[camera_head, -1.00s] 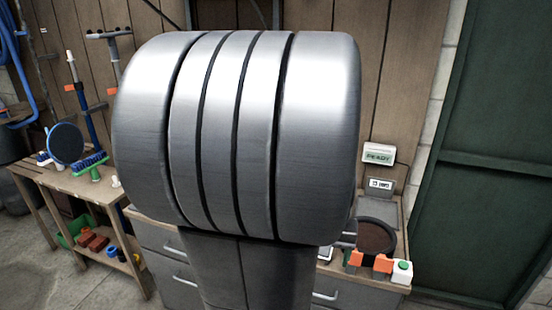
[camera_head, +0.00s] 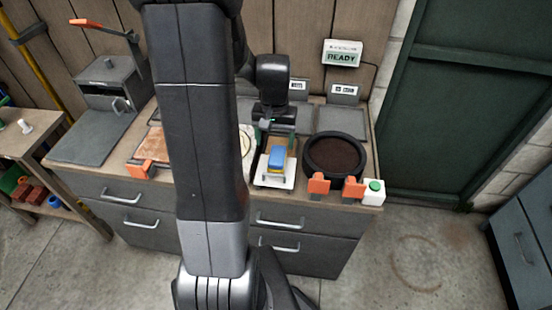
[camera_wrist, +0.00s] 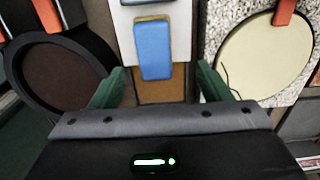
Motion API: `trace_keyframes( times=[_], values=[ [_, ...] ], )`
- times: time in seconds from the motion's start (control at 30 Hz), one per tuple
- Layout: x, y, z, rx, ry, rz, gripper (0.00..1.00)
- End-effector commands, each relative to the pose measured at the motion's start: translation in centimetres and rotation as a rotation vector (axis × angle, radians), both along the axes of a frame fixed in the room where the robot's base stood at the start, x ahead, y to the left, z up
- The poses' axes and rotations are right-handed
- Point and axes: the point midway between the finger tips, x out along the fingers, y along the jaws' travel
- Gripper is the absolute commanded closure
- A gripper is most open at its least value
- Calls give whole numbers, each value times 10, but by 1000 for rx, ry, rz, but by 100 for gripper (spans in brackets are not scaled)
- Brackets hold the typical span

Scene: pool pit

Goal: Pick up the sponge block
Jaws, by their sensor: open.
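The sponge block (camera_head: 277,157), blue with a yellow layer, lies on a small white plate (camera_head: 280,183) on the bench. In the wrist view the sponge block (camera_wrist: 153,50) shows its blue face, with a thin yellow strip at one end, on the white plate (camera_wrist: 182,30). My gripper (camera_head: 276,139) is just behind and above the block in the head view. In the wrist view my gripper (camera_wrist: 162,82) has its green fingers wide apart and empty. The block lies ahead of the gap between them, apart from both fingers.
A round black-rimmed pan (camera_head: 335,156) with brown inside stands right of the plate. Orange clips (camera_head: 318,184) and a white box with a green button (camera_head: 374,190) line the front edge. A cream disc (camera_wrist: 263,55) lies on a speckled slab. My arm hides part of the bench.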

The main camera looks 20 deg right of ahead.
Motion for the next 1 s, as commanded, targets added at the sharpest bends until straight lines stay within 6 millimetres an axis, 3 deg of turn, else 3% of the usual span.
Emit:
trace_keyframes(
  times=[0.27, 0.6, 0.9, 1.0],
  values=[
    [-2, -1, -23, 1, 1, 0, 29],
    [-8, -4, -66, 1, 1, 1, 29],
    [-8, -4, -70, -1, -2, 1, 29],
    [-8, -4, -70, -1, -2, 1, 47]
  ],
)
